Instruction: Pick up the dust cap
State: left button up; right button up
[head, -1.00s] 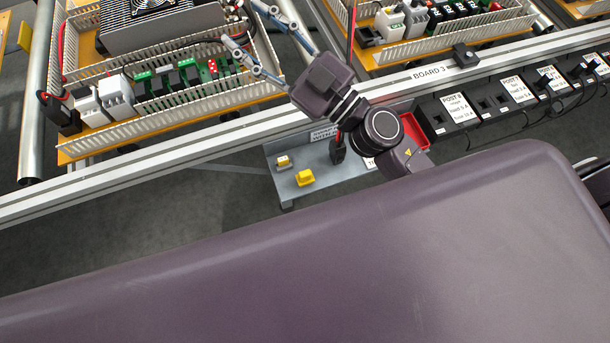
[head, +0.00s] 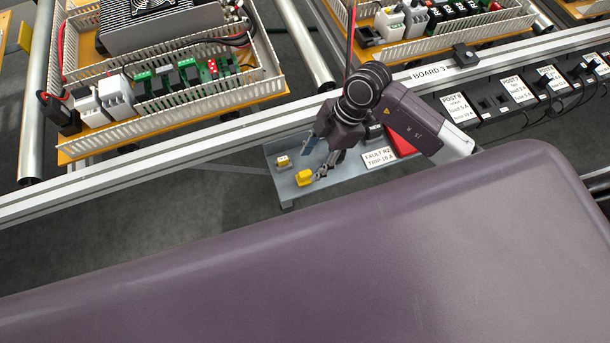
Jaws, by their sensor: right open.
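A small yellow piece, which looks like the dust cap (head: 304,178), lies on the grey shelf (head: 290,196) below the front rail. My right gripper (head: 314,162) is over the shelf, pointing down, with its fingers spread. One fingertip is close to the right side of the yellow piece; I cannot tell whether they touch. The gripper holds nothing that I can see. My left gripper is not in view.
A white label (head: 379,158) and a red bin (head: 402,142) are to the right. The aluminium rail (head: 200,138) runs behind the shelf.

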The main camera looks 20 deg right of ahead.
aim_at(306, 173)
jog(key=x, duration=0.6)
jog(key=shift+f, duration=0.15)
jog(key=shift+c, duration=0.4)
jog(key=c, duration=1)
